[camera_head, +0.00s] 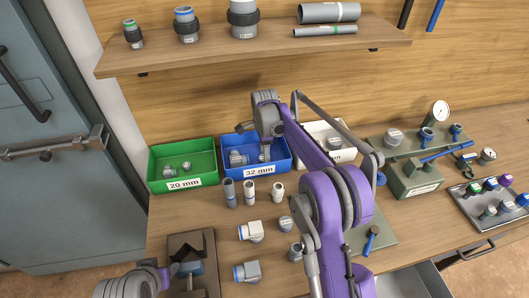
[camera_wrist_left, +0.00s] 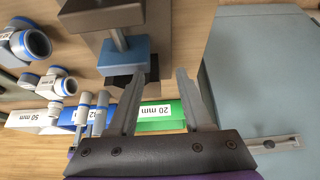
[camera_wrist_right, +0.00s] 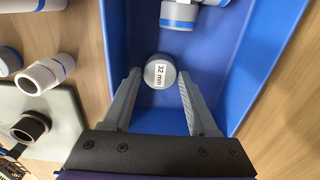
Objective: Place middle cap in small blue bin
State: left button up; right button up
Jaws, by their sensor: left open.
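The small blue bin (camera_head: 285,165), labelled 32 mm, stands at the back of the bench between a green and a white bin. My right gripper (camera_head: 264,150) points down into it. In the right wrist view, a grey round cap (camera_wrist_right: 160,71) marked 32 mm is inside the blue bin (camera_wrist_right: 230,70). It lies between the open fingertips (camera_wrist_right: 160,76), with a small gap visible at each side. Whether it rests on the bin floor is hard to tell. My left gripper (camera_wrist_left: 168,70) is open and empty, near a dark clamp block with a blue part (camera_wrist_left: 122,52).
The green 20 mm bin (camera_head: 153,173) and the white bin (camera_head: 309,128) flank the blue one. Another grey cap (camera_head: 286,223) lies on the bench. A wooden shelf (camera_head: 270,47) with fittings hangs above.

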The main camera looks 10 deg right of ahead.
jog(key=shift+o, duration=1.4)
jog(key=shift+r, duration=0.1)
notch_tip(320, 180, up, 8)
jog(key=s+d+r+n+t, duration=0.1)
jog(key=s+r+n+t, duration=0.1)
jog(key=s+r+n, duration=0.45)
jog(key=s+f+n+t, duration=0.1)
jog(key=s+f+n, duration=0.2)
jog(key=s, duration=0.6)
jog(key=s+d+f+n+t, duration=0.1)
jog(key=s+f+n, duration=0.2)
jog(key=s, duration=0.6)
jog(key=s+d+f+n+t, duration=0.1)
jog(key=s+n, duration=0.4)
jog(key=s, duration=0.5)
jog(key=shift+f+t+p, duration=0.35)
jog(key=shift+f+t, duration=0.15)
jog(key=shift+f, duration=0.45)
jog(key=shift+n, duration=0.25)
